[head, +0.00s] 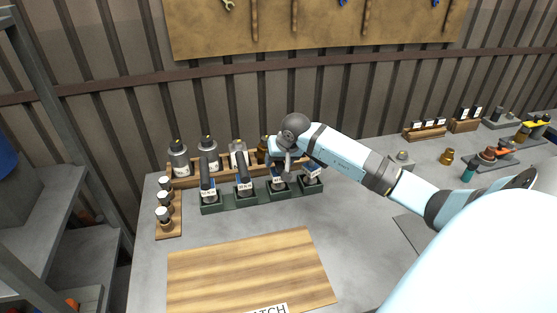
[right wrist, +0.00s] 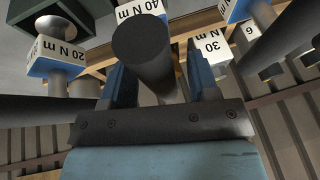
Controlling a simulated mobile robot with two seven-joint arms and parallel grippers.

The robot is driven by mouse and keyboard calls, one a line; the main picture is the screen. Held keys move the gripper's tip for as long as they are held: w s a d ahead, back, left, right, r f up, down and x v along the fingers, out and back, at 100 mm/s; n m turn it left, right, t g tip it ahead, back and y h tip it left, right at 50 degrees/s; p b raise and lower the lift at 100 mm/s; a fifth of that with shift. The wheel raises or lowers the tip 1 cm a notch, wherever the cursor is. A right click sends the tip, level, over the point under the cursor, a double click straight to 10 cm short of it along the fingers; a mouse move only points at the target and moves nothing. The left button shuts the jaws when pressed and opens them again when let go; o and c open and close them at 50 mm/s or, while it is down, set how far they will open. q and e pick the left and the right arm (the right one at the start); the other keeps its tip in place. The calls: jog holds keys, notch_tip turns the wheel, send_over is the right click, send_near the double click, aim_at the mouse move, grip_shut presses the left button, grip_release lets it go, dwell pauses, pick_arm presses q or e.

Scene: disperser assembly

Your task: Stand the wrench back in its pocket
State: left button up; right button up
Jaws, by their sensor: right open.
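Several torque wrenches with dark handles and blue-and-white label blocks stand in a green pocketed rack (head: 222,205). Two upright wrenches, one at the left (head: 207,178) and one beside it (head: 242,174), are clear of my arm. My right gripper (head: 284,160) is over the rack's right half, partly covering the wrenches there. In the right wrist view, its open blue fingers (right wrist: 163,82) stand either side of a dark wrench handle (right wrist: 142,48). A 40 N m label (right wrist: 140,10) shows by that handle; whether the fingers touch the handle is unclear. My left gripper is not in view.
A wooden rack with grey bottles (head: 179,162) stands behind the green rack. A small wooden rack (head: 176,222) with white-capped bottles is at left. A bare wooden board (head: 250,272) lies in front. More holders and parts stand along the table at right.

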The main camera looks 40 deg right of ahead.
jog(key=shift+r, duration=0.25)
jog(key=b+v, duration=0.1)
jog(key=v, duration=1)
jog(key=shift+s+r, duration=0.25)
jog(key=shift+r, duration=0.05)
